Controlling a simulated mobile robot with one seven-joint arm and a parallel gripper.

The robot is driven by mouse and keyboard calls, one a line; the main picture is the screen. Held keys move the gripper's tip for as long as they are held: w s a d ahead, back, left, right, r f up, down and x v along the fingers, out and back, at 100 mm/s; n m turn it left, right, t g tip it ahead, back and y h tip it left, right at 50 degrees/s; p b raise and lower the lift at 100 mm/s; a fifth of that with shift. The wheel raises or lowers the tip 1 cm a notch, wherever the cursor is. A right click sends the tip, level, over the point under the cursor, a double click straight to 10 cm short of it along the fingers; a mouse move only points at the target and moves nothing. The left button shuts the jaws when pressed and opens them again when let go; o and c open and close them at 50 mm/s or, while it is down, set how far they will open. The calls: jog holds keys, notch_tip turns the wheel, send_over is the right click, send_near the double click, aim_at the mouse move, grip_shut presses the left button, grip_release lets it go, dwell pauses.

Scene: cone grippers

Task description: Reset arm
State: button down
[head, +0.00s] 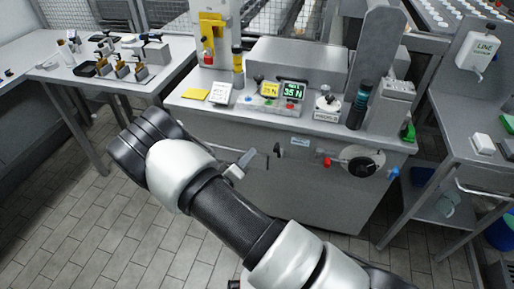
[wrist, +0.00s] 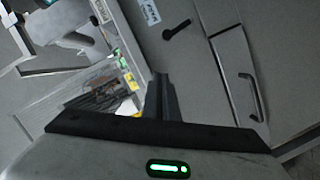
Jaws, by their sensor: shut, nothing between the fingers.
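My gripper (head: 248,158) shows in the head view beyond my bent arm, in front of the grey machine cabinet (head: 300,185). Most of the hand is hidden behind my white and black arm links. In the wrist view my gripper (wrist: 161,80) has its dark fingers together, with nothing between them. Beyond the fingers there are a grey panel, a black lever (wrist: 182,32) and a door handle (wrist: 255,95).
The machine top carries a display reading 35 N (head: 292,91), a yellow pad (head: 195,94) and small parts. A side table (head: 120,84) with tools stands left. A right bench (head: 470,120) has a LINE-marked dispenser (head: 478,50). The tiled floor (head: 130,225) is clear at lower left.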

jog(key=shift+v, duration=0.9)
